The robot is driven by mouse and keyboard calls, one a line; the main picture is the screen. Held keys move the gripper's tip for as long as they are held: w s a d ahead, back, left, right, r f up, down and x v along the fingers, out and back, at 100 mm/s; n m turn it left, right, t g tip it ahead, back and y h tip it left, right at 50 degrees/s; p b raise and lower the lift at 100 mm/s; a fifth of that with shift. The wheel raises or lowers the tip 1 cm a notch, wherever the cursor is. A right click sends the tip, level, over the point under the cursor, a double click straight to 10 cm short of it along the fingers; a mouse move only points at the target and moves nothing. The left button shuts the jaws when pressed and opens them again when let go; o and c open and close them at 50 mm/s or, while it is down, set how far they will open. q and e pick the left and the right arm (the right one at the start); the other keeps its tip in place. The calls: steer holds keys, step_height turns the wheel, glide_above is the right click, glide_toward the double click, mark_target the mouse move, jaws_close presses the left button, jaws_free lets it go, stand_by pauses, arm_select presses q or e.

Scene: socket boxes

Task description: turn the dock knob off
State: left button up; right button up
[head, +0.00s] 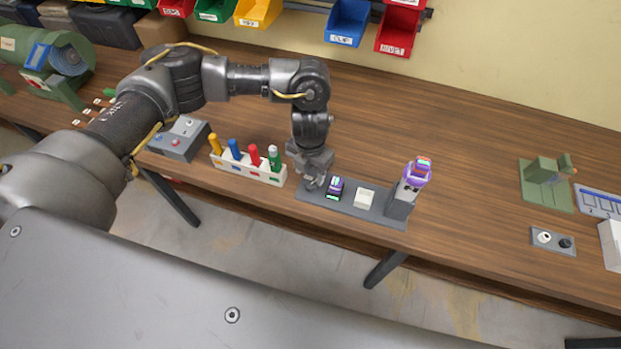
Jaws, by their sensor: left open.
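My left gripper (312,178) reaches down from above at the left end of a long grey base (348,208) at the table's front edge. It is open, and its fingers are over or right beside that end. Whatever lies under the fingers is hidden, so I cannot tell whether a knob is there. Just right of the fingers on the base is a small purple and black piece (335,187) with green marks. A cream block (364,198) sits mid-base. A grey block at the right end holds an upright purple-topped device (415,174). My right gripper is not in view.
A white rack (250,170) with coloured handles stands close left of my gripper. A grey switch box (180,140) is further left. A small grey panel (553,242) with white and black knobs is at right, near a green fixture (546,187). The table's middle right is clear.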

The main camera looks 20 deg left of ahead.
mark_target(311, 184)
arm_select(q)
step_height(311, 184, down, 4)
steer(key=shift+r, duration=0.1)
steer(key=shift+f, duration=0.5)
steer(key=shift+d, duration=0.1)
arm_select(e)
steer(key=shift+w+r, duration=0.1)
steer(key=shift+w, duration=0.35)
arm_select(q)
steer(key=c, duration=1)
